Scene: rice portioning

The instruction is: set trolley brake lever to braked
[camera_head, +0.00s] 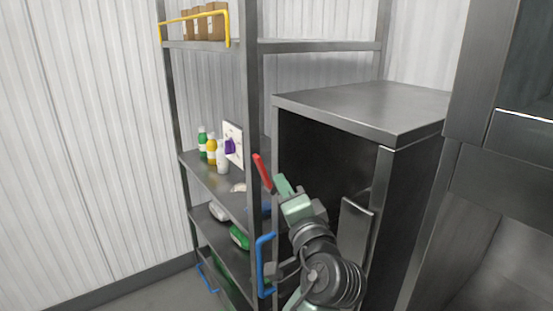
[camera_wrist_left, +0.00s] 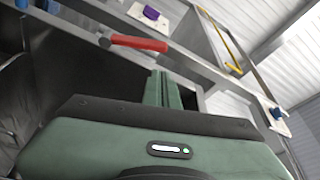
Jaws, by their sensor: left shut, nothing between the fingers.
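The red brake lever (camera_head: 262,172) sticks out from the front post of the metal shelf trolley (camera_head: 256,100), tilted up and to the left in the head view. In the left wrist view the red lever (camera_wrist_left: 138,43) lies nearly level across the picture, just beyond my fingertips. My left gripper (camera_head: 281,184) is shut and empty, close to the right of the lever's lower part. Its green fingers (camera_wrist_left: 164,80) are together in the wrist view. Whether they touch the lever I cannot tell. My right gripper is in neither view.
A dark metal cabinet (camera_head: 385,108) stands close right of the trolley. A blue handle (camera_head: 262,265) is low on the trolley's front. A white plate with a purple knob (camera_head: 231,147) and several bottles (camera_head: 211,148) are on the middle shelf. Brown boxes (camera_head: 205,22) stand behind a yellow rail.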

